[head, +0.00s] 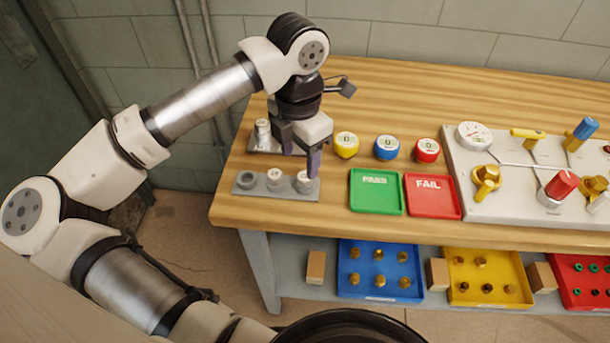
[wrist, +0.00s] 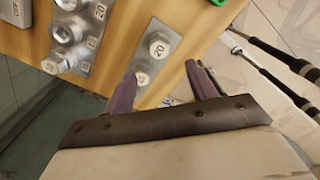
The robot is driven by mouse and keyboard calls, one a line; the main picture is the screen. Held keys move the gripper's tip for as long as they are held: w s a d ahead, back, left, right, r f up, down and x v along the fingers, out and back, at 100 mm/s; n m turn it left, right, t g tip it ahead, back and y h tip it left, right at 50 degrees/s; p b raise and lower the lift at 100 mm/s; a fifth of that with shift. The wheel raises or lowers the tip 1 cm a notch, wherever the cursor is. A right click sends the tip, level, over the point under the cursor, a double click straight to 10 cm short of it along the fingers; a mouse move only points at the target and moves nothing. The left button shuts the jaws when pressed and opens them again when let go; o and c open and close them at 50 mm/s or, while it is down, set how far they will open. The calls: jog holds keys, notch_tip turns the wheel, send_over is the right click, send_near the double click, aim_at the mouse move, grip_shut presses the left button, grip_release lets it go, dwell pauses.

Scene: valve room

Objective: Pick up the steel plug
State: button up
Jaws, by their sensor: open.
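Silver steel plugs and fittings sit on two grey plates at the bench's left end. On the front plate (head: 289,191), one plug (head: 304,181) is at the right end, with a second (head: 275,178) and a ring-like one beside it. I cannot tell which is the named steel plug. My gripper (head: 300,155) is open and empty above the plates, its purple fingers (wrist: 163,80) pointing down; it hides part of the rear plate.
A rear-plate fitting (head: 262,130) stands left of my gripper. Yellow (head: 346,145), blue (head: 387,147) and red (head: 427,150) gauges stand to the right, behind the green PASS tray (head: 376,192) and red FAIL tray (head: 433,196). A valve panel (head: 515,165) is further right. The bench back is clear.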

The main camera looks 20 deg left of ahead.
aim_at(305, 176)
jog(key=shift+w+d+f+p, duration=0.15)
jog(key=shift+f+p, duration=0.25)
jog(key=shift+f, duration=0.55)
jog(key=shift+w+d+f+p, duration=0.15)
jog(key=shift+f+p, duration=0.2)
jog(key=shift+f, duration=0.65)
jog(key=shift+w+f+p, duration=0.15)
jog(key=shift+f+p, duration=0.25)
jog(key=shift+f, duration=0.55)
jog(key=c, duration=1.2)
